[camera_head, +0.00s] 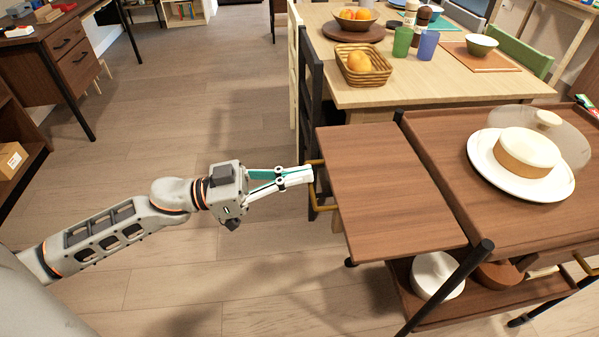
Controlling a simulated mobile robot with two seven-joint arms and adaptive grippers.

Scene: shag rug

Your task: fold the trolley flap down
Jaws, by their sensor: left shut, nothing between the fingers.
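The trolley flap (385,185) is a brown wooden leaf on the left side of the trolley (540,222). It stands out level, about flush with the trolley's top. A brass-coloured handle or bracket (322,206) shows at its left edge. My left gripper (309,175) is shut and empty, its fingertips close to the flap's left edge near the brass piece. I cannot tell whether they touch. My right gripper is not in view.
A white plate (507,183) with a lidded dish stands on the trolley top. A white pot (436,273) sits on the lower shelf. A dining table (420,85) with a basket (362,65) and cups stands behind. Bare floor (200,110) lies left of the trolley.

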